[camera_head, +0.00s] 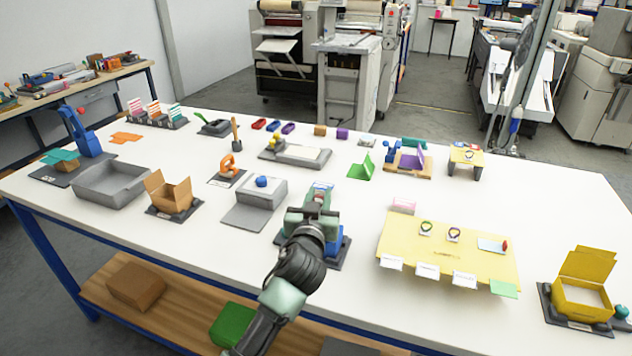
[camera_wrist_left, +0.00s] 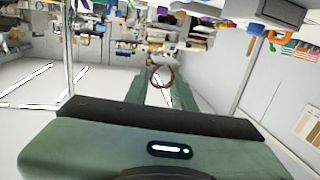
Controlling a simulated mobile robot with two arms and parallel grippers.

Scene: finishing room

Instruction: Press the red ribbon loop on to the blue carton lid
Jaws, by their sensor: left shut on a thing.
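My left gripper (camera_head: 314,200) is over the blue carton (camera_head: 342,238), which stands on a dark mat (camera_head: 338,264) near the front middle of the table. The gripper and wrist hide most of the carton and its lid, so I cannot tell whether the loop touches the lid. In the left wrist view, the gripper (camera_wrist_left: 162,82) is shut on the red ribbon loop (camera_wrist_left: 153,80), a thin dark red ring at the fingertips. The loop is hidden in the head view. My right gripper is not in view.
Right of the carton is a yellow board (camera_head: 390,240) with small loops and labels. Left are a grey box (camera_head: 268,195) and an open brown carton (camera_head: 172,197). An open yellow carton (camera_head: 580,296) stands far right. Bare white table lies between the yellow board and yellow carton.

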